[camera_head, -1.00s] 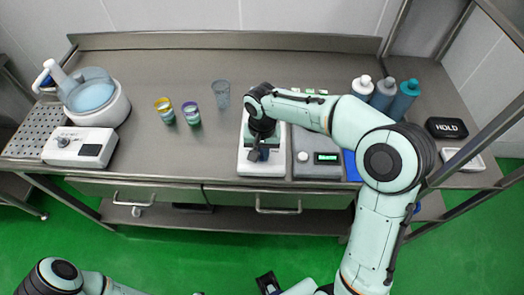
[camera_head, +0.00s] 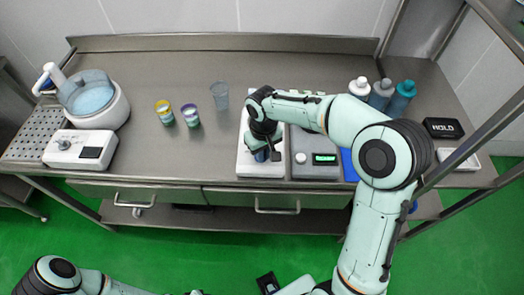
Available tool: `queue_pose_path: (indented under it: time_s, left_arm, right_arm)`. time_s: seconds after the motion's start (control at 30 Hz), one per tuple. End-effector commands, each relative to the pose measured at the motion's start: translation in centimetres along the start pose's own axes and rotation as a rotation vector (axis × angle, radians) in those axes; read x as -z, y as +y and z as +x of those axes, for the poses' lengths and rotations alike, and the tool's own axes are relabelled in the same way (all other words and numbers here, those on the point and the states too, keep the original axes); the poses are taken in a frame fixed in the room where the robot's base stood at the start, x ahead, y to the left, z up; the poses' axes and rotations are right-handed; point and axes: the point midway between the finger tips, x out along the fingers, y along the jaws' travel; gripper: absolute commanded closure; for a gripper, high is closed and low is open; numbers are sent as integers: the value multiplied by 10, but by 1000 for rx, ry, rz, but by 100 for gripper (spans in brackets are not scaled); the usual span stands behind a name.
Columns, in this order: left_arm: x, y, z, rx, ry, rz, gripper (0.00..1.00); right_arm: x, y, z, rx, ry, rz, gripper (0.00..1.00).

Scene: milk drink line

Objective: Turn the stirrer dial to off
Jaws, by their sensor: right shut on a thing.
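My right gripper (camera_head: 263,157) points down over the front of the white instrument (camera_head: 250,165) at the middle of the bench. It is shut on a small part there, which I take to be the stirrer dial. The jaws and wrist hide that part, so its setting cannot be read. A grey unit (camera_head: 318,171) with a round knob (camera_head: 300,158) and a lit green display (camera_head: 325,159) stands just right of it.
A white control box (camera_head: 80,155) with a dial and a blue-filled bowl (camera_head: 93,98) stand at the left. Two striped cups (camera_head: 164,113) (camera_head: 191,116) and a clear cup (camera_head: 220,96) stand left of my gripper. Several bottles (camera_head: 380,94) and a HOLD sign (camera_head: 446,128) are at the right.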

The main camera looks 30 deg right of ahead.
Motion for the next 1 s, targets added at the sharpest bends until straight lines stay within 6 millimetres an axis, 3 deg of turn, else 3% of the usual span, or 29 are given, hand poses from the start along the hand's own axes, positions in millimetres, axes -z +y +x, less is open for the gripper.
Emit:
queue_pose_path:
  time_s: [0.5,1.0]
  left_arm:
    - [5,7,-14,-3,9,3,57]
    - [6,8,-17,-4,10,4,57]
  right_arm:
    - [1,5,0,1,-2,-396,100]
    - [1,6,1,1,-3,-508,100]
